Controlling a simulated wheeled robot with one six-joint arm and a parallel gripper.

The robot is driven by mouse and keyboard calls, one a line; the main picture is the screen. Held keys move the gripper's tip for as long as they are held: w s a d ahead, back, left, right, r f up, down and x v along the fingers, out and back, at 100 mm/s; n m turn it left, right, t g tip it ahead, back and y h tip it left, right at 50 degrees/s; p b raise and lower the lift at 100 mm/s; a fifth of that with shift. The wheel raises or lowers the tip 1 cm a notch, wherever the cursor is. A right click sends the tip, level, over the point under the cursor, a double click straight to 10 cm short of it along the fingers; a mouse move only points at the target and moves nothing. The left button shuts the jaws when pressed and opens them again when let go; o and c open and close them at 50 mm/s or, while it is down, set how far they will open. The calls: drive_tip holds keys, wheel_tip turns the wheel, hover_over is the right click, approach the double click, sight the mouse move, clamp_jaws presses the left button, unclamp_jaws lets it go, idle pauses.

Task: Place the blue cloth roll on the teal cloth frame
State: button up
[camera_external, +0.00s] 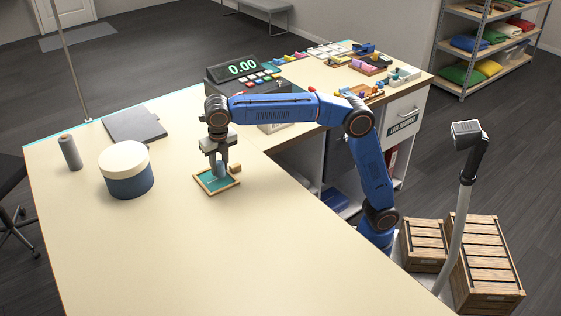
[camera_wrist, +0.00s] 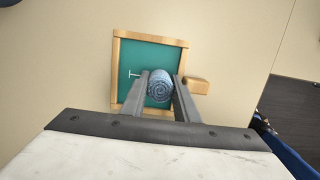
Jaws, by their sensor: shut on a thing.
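The blue cloth roll (camera_wrist: 160,87) is between the fingers of my gripper (camera_wrist: 164,88), its spiral end facing the wrist camera. My gripper (camera_external: 217,165) is shut on it and points straight down over the teal cloth frame (camera_external: 206,186). The roll stands upright, and its lower part shows under the fingers in the external view (camera_external: 217,170). The frame has a wooden border and teal cloth; it also shows in the wrist view (camera_wrist: 133,52), with a small white mark on the cloth. The roll is over the teal area. I cannot tell whether its lower end touches the cloth.
A small wooden block (camera_external: 235,168) sits at the frame's right edge. A blue and cream round box (camera_external: 126,172), a grey cylinder (camera_external: 69,152) and a dark flat pad (camera_external: 134,124) stand to the left. A register display (camera_external: 242,68) is behind. The front counter is clear.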

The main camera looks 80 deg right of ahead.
sight(222, 165)
drive_tip(key=shift+f, duration=0.4)
drive_tip(key=shift+f, duration=0.15)
drive_tip(key=o, duration=0.7)
drive_tip(key=r, duration=0.4)
drive_tip(key=a+r, duration=0.1)
drive_tip(key=r, duration=0.3)
drive_tip(key=s+r, duration=0.1)
drive_tip(key=r, duration=0.3)
drive_tip(key=shift+s+a, duration=0.1)
drive_tip(key=shift+a, duration=0.05)
drive_tip(key=shift+r, duration=0.1)
drive_tip(key=shift+s, duration=0.1)
